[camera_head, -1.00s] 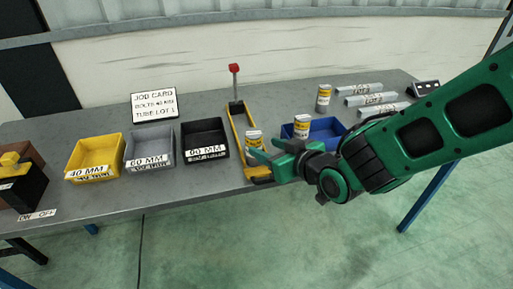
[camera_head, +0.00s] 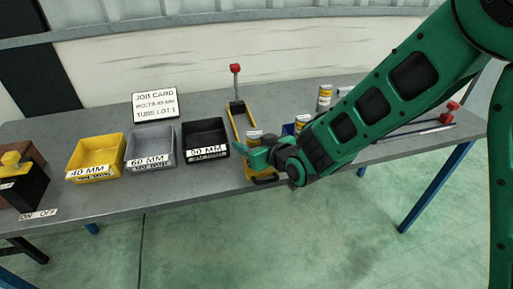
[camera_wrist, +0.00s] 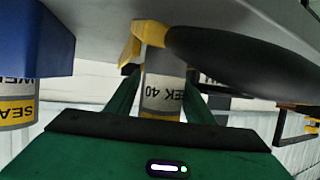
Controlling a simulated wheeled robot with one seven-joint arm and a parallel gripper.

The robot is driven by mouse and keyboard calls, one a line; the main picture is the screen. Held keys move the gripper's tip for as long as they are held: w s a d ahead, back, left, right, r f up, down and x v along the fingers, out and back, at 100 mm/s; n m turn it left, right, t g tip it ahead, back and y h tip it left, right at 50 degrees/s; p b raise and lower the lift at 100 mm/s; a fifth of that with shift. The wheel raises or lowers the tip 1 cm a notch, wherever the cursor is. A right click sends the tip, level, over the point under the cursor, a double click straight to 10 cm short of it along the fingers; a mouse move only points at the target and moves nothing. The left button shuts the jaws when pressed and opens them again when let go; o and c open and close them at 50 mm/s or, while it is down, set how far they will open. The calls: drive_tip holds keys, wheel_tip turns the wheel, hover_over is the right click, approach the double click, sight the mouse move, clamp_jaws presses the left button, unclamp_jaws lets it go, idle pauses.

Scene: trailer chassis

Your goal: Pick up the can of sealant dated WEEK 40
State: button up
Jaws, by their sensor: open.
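A can (camera_wrist: 162,92) with a white and yellow label stands between the fingers of my gripper (camera_wrist: 160,105) in the wrist view. Its label appears upside down there and shows "EK 40", its start hidden. In the head view this can (camera_head: 254,133) shows only its top above my gripper (camera_head: 250,152), near the table's front edge. My gripper is open, a finger on each side of the can; contact is unclear. A second can (camera_head: 302,121) stands to the right, and its partly cut label shows in the wrist view (camera_wrist: 16,112). A third can (camera_head: 324,97) stands farther back.
A yellow frame (camera_head: 237,121) with a red-topped post is close by the can. Black (camera_head: 205,133), grey (camera_head: 150,142) and yellow (camera_head: 96,152) bins stand left. A blue bin (camera_wrist: 35,40) is beside the second can. My arm covers much of the table's right side.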

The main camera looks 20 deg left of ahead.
drive_tip(key=shift+w+a+f, duration=0.1)
drive_tip(key=shift+w+a, duration=0.15)
drive_tip(key=shift+c, duration=0.2)
drive_tip(key=c, duration=0.9)
drive_tip(key=shift+c, duration=0.2)
